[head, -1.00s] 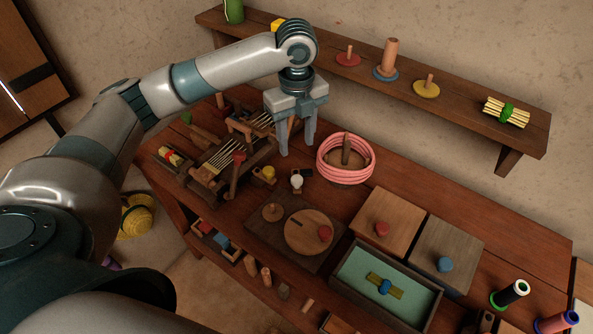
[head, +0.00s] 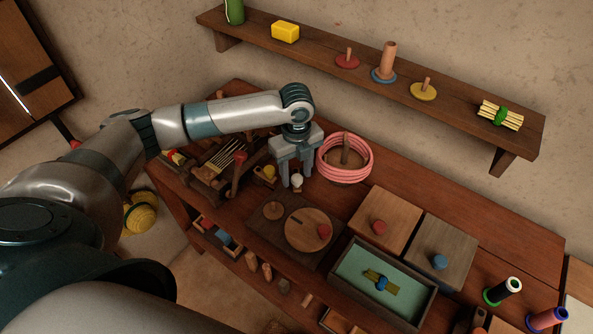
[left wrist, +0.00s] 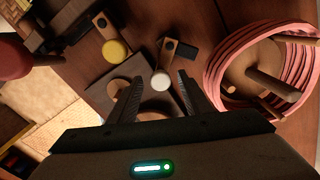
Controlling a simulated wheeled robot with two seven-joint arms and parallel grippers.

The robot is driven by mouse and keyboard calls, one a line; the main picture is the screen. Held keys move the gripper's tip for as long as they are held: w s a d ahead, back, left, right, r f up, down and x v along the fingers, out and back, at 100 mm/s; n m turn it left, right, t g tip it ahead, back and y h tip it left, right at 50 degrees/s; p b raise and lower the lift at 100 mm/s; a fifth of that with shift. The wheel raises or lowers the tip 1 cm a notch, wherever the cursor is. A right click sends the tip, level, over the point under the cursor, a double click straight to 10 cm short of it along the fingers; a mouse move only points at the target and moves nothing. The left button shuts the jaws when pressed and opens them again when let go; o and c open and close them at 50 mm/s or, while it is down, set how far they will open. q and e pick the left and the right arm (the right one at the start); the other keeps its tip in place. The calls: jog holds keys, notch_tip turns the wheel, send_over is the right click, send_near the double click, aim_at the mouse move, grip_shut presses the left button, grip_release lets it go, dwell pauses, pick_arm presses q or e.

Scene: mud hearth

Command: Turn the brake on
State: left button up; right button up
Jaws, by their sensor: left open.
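A white knob (head: 297,181) stands on a small dark-and-wood fitting on the bench; in the left wrist view the white knob (left wrist: 161,82) shows between the fingertips. My left gripper (head: 296,171) is open and points down over it, one finger on each side; whether they touch it I cannot tell. A yellow knob (head: 269,172) on a small wooden lever (left wrist: 104,28) is just left of it. No part is labelled as the brake. My right gripper is not in view.
A coil of pink rope (head: 367,160) stands close to the right of my gripper. A board with a round disc (head: 304,232) lies in front. A wooden frame with strands (head: 222,160) and a red-knobbed lever (head: 238,170) is to the left. A shelf (head: 450,107) runs along the wall.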

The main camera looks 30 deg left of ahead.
pick_arm(q)
grip_shut()
